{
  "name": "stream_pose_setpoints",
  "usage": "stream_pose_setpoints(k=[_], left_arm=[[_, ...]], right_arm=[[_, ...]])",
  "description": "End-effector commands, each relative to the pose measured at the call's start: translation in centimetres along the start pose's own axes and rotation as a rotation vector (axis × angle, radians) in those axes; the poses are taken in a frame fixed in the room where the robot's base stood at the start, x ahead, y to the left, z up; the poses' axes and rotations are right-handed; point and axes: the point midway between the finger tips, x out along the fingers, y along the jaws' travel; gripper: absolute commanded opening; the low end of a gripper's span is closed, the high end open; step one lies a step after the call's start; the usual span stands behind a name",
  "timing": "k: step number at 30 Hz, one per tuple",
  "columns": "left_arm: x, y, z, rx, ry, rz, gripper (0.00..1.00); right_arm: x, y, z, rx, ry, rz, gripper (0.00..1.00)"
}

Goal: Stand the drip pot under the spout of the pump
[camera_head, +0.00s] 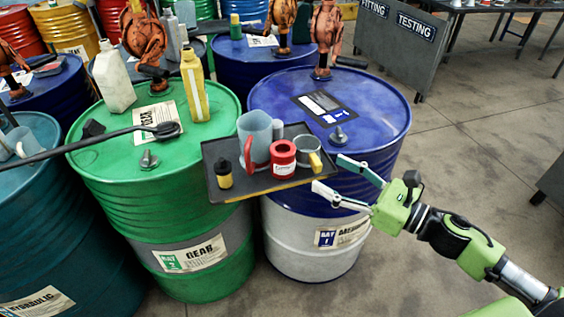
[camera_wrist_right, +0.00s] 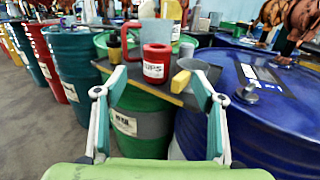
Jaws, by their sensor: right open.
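A small grey metal pot (camera_head: 306,148) with a yellow handle, which I take for the drip pot, stands upright on a dark tray (camera_head: 240,193) between the green and blue drums. Its yellow handle (camera_wrist_right: 180,81) faces me in the right wrist view. An orange pump (camera_head: 326,30) stands at the back of the blue drum, with a dark spout (camera_head: 350,62) pointing right. Similar pumps stand on other drums. My right gripper (camera_head: 328,173) is open and empty, just right of the pot, fingers pointing at it. My left gripper is not in view.
A red can (camera_head: 283,160), a clear jug (camera_head: 256,135) and a small yellow bottle (camera_head: 224,174) crowd the tray. The green drum (camera_head: 103,180) holds bottles and a long black tool (camera_head: 100,142). The blue drum's top (camera_head: 375,110) is clear on the right.

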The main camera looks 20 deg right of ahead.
Motion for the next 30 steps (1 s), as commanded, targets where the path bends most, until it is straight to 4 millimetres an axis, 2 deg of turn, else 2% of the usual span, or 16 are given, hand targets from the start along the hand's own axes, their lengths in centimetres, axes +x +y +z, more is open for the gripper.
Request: stream_pose_setpoints(k=[3, 18, 26, 30], left_arm=[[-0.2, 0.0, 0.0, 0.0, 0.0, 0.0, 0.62], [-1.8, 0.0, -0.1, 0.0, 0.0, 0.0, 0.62], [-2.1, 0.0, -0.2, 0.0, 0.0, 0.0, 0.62], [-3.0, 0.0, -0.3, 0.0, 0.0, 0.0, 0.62]], right_arm=[[0.9, 0.3, 0.5, -0.02, -0.007, 0.011, 0.63], [7.3, 0.2, 0.6, -0.013, -0.006, 0.005, 0.63], [8.7, 0.3, 0.4, -0.012, -0.004, 0.005, 0.63], [10.1, 0.4, 0.8, -0.011, -0.006, 0.006, 0.63]])
